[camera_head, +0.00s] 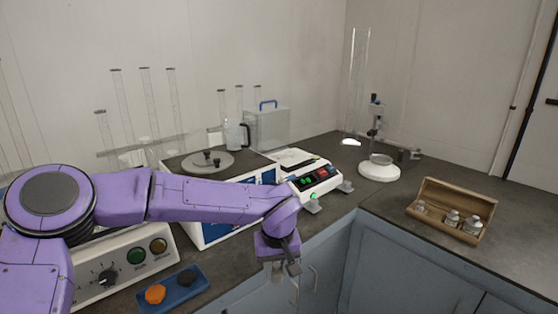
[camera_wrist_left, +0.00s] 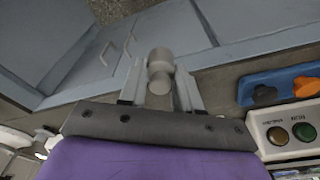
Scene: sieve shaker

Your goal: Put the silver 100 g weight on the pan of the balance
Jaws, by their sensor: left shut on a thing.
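My left gripper (camera_head: 279,268) is shut on a silver weight (camera_wrist_left: 160,70), a small cylinder with a knob, seen between the fingers in the left wrist view. The gripper points down in front of the counter's front edge, over the blue cabinets. The balance appears to be the white instrument (camera_head: 333,181) with a lit display, on the counter behind and to the right of the gripper. My right gripper is not in view.
An open wooden box (camera_head: 483,232) with several silver weights stands at the right. A blue tray (camera_head: 203,284) with an orange and a dark knob lies left of the gripper. A white-based stand (camera_head: 378,173) is right of the balance. Glass cylinders line the back.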

